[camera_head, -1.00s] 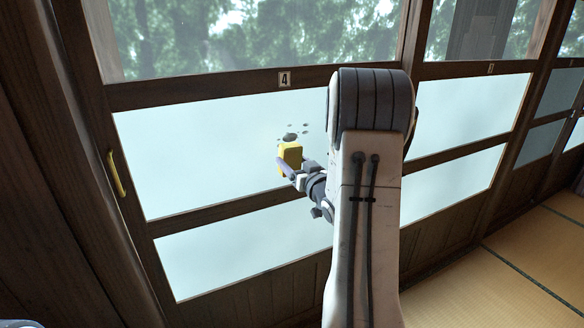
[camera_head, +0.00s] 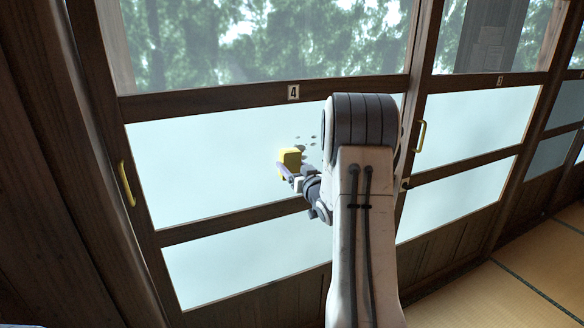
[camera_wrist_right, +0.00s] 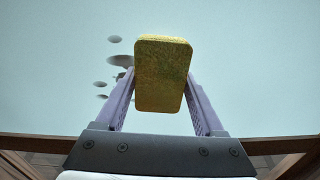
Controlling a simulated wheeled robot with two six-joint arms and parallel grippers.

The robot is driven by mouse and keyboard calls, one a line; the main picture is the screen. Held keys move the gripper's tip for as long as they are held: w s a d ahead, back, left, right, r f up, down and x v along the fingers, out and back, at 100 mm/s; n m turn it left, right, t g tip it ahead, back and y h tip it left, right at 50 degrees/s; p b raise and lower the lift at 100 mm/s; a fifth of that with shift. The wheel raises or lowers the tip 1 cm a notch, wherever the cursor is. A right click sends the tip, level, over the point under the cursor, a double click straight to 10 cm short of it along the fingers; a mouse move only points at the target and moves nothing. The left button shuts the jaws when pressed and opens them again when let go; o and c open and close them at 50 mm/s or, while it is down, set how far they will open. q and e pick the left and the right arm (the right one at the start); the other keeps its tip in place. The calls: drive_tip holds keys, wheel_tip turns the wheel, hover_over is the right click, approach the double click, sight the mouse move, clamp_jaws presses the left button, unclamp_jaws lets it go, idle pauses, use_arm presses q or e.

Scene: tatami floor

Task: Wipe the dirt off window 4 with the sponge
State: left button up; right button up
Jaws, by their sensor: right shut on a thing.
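Window 4, marked by a small "4" plate (camera_head: 293,92), has a pale frosted lower pane (camera_head: 190,165) in a dark wood frame. A cluster of small grey dirt spots (camera_head: 313,137) is on this pane, just right of and above the yellow sponge (camera_head: 290,158). My right gripper (camera_head: 285,168) is shut on the sponge, in front of the pane. In the right wrist view the sponge (camera_wrist_right: 162,75) sits between both fingers, with dirt spots (camera_wrist_right: 112,86) on its left; some are partly hidden by a finger. I cannot tell whether the sponge touches the glass. My left gripper is out of view.
A yellow handle (camera_head: 127,184) is on the window's left edge and another (camera_head: 420,136) is on its right. A wooden crossbar (camera_head: 235,217) runs below the pane. Tatami floor (camera_head: 480,290) is open at lower right. My right arm hides part of the window.

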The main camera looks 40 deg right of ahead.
drive_tip(key=shift+x, duration=0.95)
drive_tip(key=shift+s, duration=0.1)
